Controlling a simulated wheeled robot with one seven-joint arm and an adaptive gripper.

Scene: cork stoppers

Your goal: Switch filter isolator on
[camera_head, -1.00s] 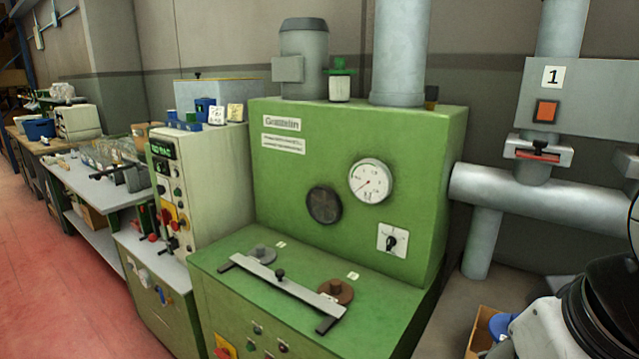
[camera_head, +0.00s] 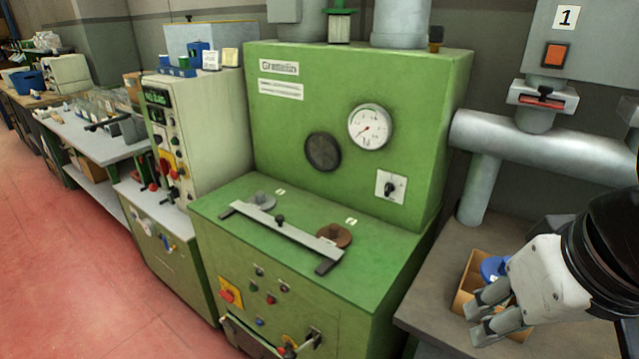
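No label in view reads as a filter isolator. A black rotary switch on a white plate (camera_head: 390,187) sits on the green machine's (camera_head: 285,130) upright front, right of centre. An orange push switch (camera_head: 555,55) is on the grey box marked 1 (camera_head: 595,35), at upper right. Below it, a red-and-black handle (camera_head: 543,97) sits on the pipe. My gripper (camera_head: 473,321) is at lower right, fingers apart with nothing between them. It is over or in front of a cardboard box, well below these controls and touching none of them.
The cardboard box (camera_head: 466,277) with a blue item (camera_head: 493,268) stands on a grey surface (camera_head: 430,300) at right. A metal bar (camera_head: 280,232) lies across the machine's ledge. A control cabinet (camera_head: 215,120) and benches are at left. The red floor (camera_head: 60,260) is clear.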

